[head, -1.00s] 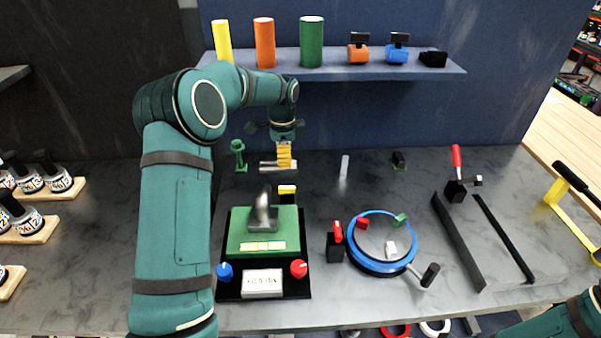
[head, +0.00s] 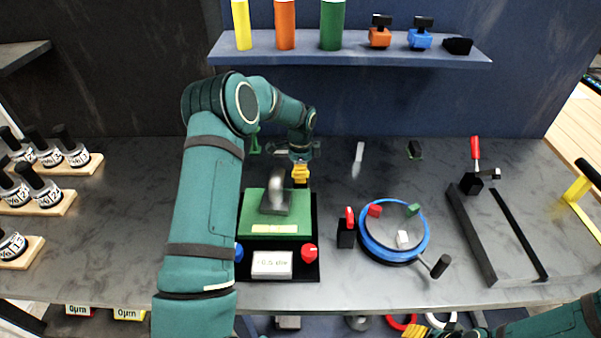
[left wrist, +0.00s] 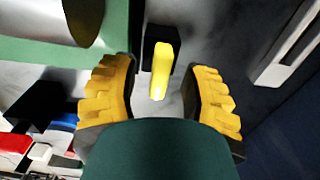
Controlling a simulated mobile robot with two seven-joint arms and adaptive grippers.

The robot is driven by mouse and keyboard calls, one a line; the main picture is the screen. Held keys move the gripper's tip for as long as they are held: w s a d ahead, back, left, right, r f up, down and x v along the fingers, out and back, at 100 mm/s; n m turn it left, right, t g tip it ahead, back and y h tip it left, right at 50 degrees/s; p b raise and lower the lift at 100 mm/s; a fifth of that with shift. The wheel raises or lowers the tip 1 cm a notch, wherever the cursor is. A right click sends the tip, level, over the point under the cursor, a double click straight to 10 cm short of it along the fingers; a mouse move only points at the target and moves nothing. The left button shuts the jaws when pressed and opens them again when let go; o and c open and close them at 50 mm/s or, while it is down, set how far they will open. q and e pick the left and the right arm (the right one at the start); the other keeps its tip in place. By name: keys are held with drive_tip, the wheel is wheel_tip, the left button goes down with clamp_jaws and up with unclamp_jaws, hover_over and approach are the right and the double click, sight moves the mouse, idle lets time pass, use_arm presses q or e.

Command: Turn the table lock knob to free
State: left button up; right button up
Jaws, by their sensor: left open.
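The positioner has a green tilting table (head: 252,226) with a grey metal piece on it and a black base. A yellow knob bar (left wrist: 161,70) on a black block, apparently the table lock knob, stands behind the table. In the left wrist view the knob lies between the yellow fingers of my left gripper (left wrist: 163,85), with a gap on both sides. The left gripper is open; in the head view it (head: 300,178) hides the knob. No lock or free marking is readable. My right gripper (head: 428,328) shows only partly at the bottom edge, its jaws unclear.
A red knob (head: 309,252), a partly hidden blue knob (head: 239,252) and a readout plate (head: 271,265) are at the positioner's front. A blue-rimmed turntable (head: 394,254) with a handle stands to the right. A shelf (head: 350,53) runs behind.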

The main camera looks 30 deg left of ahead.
use_arm(q)
drive_tip(key=shift+f, duration=0.45)
clamp_jaws()
